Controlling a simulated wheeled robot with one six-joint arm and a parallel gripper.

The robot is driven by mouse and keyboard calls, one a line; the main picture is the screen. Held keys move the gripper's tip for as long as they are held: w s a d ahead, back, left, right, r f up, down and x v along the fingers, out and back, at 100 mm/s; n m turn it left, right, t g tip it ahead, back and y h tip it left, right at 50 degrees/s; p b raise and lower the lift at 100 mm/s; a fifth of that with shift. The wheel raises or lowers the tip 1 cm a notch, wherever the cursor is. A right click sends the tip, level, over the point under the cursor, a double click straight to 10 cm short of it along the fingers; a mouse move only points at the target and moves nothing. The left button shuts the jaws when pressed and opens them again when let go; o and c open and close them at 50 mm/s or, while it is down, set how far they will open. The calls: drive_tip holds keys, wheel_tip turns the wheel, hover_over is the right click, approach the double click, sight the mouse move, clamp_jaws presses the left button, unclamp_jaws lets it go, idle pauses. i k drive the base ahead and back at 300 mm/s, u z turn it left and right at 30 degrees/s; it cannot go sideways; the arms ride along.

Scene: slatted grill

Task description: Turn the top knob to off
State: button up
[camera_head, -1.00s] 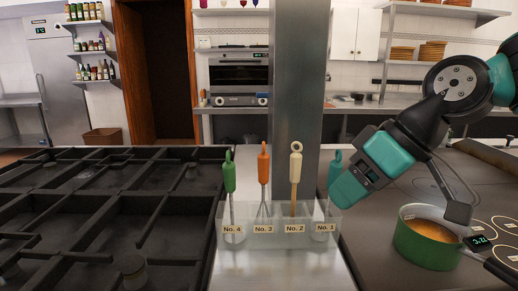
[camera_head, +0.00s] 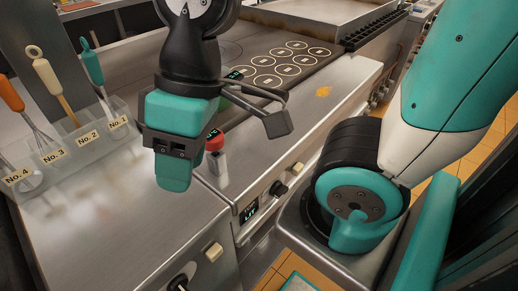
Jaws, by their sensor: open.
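Two black knobs show on the counter's front panels. The upper knob (camera_head: 280,188) is right of centre, beside a small lit display (camera_head: 249,211). The lower knob (camera_head: 178,284) is at the bottom edge, partly cut off. My gripper (camera_head: 173,174) is open and empty, pointing down over the counter, up and to the left of the upper knob and apart from it. Its finger gap is hard to make out from this angle.
A red-capped shaker (camera_head: 215,158) stands just right of my gripper. A clear holder (camera_head: 70,148) with utensils is at left. The green pot (camera_head: 238,96) is mostly hidden behind my gripper. Cream switches (camera_head: 213,252) sit on the panels. Floor shows in front.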

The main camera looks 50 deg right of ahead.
sight(277, 190)
drive_tip(key=k, duration=0.35)
drive_tip(key=u, duration=2.2)
drive_tip(key=k, duration=0.85)
drive_tip(key=z, duration=2.7)
